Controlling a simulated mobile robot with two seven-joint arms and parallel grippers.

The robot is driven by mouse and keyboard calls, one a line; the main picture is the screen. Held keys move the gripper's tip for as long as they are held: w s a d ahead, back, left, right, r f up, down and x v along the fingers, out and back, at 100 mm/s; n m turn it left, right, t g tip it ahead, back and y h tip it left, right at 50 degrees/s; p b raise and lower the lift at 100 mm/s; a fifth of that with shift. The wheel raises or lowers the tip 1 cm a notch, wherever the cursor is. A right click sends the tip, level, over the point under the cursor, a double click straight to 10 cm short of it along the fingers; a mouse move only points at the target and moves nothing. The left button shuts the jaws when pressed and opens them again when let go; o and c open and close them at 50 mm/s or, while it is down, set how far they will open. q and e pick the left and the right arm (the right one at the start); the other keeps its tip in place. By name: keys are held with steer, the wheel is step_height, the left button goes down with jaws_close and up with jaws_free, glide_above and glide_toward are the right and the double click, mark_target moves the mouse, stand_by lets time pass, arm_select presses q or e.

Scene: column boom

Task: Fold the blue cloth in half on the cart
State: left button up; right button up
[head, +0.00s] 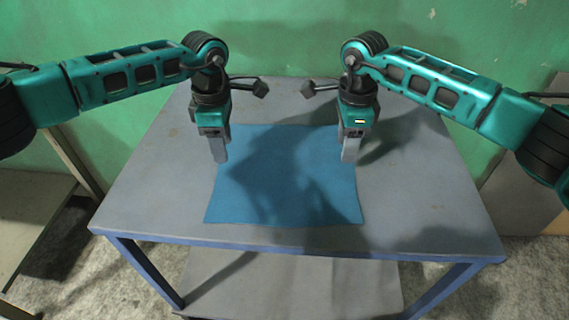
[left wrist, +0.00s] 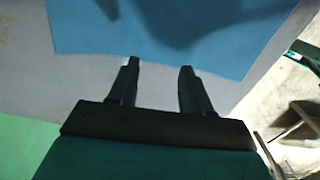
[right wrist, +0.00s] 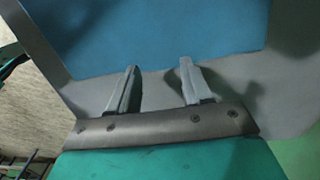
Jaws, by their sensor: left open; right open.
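The blue cloth (head: 285,190) lies flat and spread out on the grey top of the cart (head: 440,200). My left gripper (head: 221,158) points down at the cloth's far left part. In the left wrist view its two fingers (left wrist: 157,68) are apart and empty, just short of the cloth's edge (left wrist: 230,50). My right gripper (head: 349,158) points down at the far right part of the cloth. In the right wrist view its fingers (right wrist: 159,68) are apart and empty, with the cloth (right wrist: 150,35) just beyond the tips. The cloth's far corners are partly hidden by the grippers in the head view.
A green wall (head: 290,40) stands right behind the cart. The cart top is bare around the cloth, and a lower shelf (head: 290,285) shows beneath. A pale panel (head: 500,185) leans at the right, and a frame (head: 75,160) stands at the left.

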mark_target(227, 166)
arm_select(q)
steer(key=shift+f, duration=1.95)
arm_select(e)
steer(key=shift+f, duration=1.95)
arm_select(q)
steer(key=shift+f, duration=0.15)
arm_select(e)
steer(key=shift+f, duration=0.15)
arm_select(q)
steer(key=shift+c, duration=0.5)
arm_select(e)
steer(key=shift+c, duration=0.5)
arm_select(q)
jaws_close()
arm_select(e)
jaws_close()
